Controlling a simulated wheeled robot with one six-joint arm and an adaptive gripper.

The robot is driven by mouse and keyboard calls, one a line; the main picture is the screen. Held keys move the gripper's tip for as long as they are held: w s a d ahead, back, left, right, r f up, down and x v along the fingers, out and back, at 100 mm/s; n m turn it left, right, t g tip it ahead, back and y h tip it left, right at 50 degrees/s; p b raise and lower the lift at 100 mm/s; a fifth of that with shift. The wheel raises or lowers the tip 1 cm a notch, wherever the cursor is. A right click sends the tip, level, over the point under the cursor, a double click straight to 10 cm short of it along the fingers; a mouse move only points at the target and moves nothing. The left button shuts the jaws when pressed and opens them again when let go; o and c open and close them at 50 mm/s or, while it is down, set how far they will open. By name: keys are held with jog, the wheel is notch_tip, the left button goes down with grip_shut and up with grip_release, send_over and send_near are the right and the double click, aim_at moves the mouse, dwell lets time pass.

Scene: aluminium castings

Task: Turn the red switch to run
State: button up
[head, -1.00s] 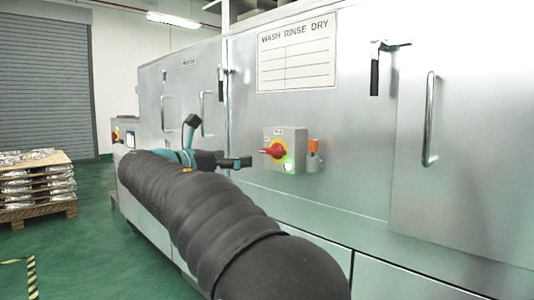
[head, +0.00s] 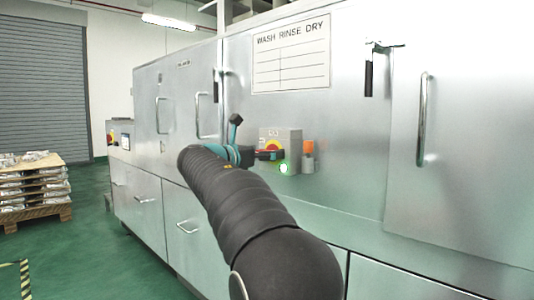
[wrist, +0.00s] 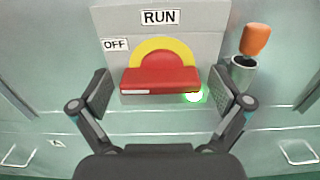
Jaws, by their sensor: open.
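The red switch (wrist: 160,81) is a red handle on a yellow half-disc, on a grey box (wrist: 205,45) fixed to the machine front. In the wrist view its handle lies level, with a white mark at its left end. The label RUN (wrist: 160,17) is above the disc and the label OFF (wrist: 116,44) is at upper left. My gripper (wrist: 162,92) is open, with one finger on each side of the handle; I cannot tell whether they touch it. In the head view my gripper (head: 272,155) is in front of the box and hides much of the switch.
A green lamp (wrist: 194,95) glows below the handle's right end. An orange-handled item (wrist: 256,40) sits in a holder right of the box. The machine (head: 350,190) has bar handles and drawers. A loaded pallet (head: 35,210) stands on the green floor at left.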

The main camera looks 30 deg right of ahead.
jog(key=shift+d, duration=0.2)
jog(key=c, duration=1.1)
